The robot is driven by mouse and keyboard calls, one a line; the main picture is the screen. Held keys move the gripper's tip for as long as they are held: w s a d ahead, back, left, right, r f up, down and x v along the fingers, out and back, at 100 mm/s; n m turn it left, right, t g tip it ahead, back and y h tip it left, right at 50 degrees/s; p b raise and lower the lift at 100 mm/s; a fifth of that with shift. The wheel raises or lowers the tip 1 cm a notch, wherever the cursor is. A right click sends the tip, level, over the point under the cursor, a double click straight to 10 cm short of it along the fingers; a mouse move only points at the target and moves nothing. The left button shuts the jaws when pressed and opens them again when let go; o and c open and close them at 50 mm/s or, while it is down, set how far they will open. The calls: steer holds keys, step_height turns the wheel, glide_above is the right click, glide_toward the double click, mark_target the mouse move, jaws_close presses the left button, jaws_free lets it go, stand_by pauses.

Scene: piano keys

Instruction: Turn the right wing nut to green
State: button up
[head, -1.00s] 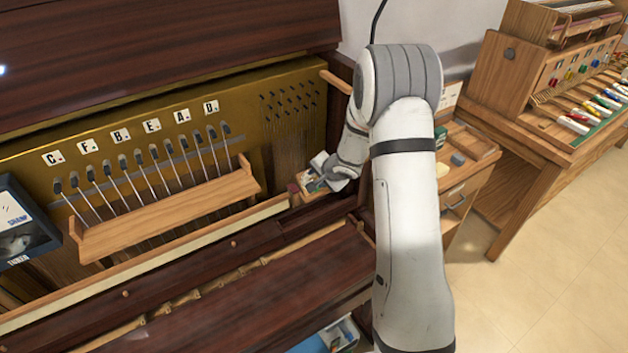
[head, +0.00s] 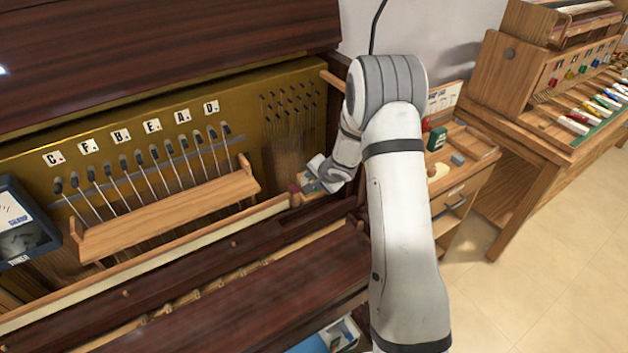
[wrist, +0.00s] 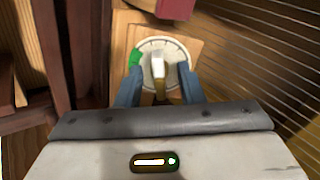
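The wing nut (wrist: 158,68) is a pale metal piece on a round whitish dial (wrist: 152,45) in the wrist view. A green mark (wrist: 136,58) is at the dial's left edge. The wing nut's long side runs roughly up and down in that view, not toward the green. My gripper (wrist: 159,72) is open, with one blue finger on each side of the wing nut and gaps visible between. In the head view my gripper (head: 318,180) is at the right end of the piano's inner ledge, and it hides most of the dial.
The dial sits on a wooden block (wrist: 120,35). A dark red piece (wrist: 175,8) is just beyond the dial. Fine strings run along the wrist view's right side. A wooden hammer rail (head: 170,215) and a tuner box (head: 25,225) are to the left in the head view.

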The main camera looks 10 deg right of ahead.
steer(key=shift+w+f, duration=0.1)
steer(key=shift+f, duration=0.05)
steer(key=shift+s+d+r+p, duration=0.15)
steer(key=shift+s+r+p, duration=0.3)
steer(key=shift+p, duration=0.25)
stand_by(0.3)
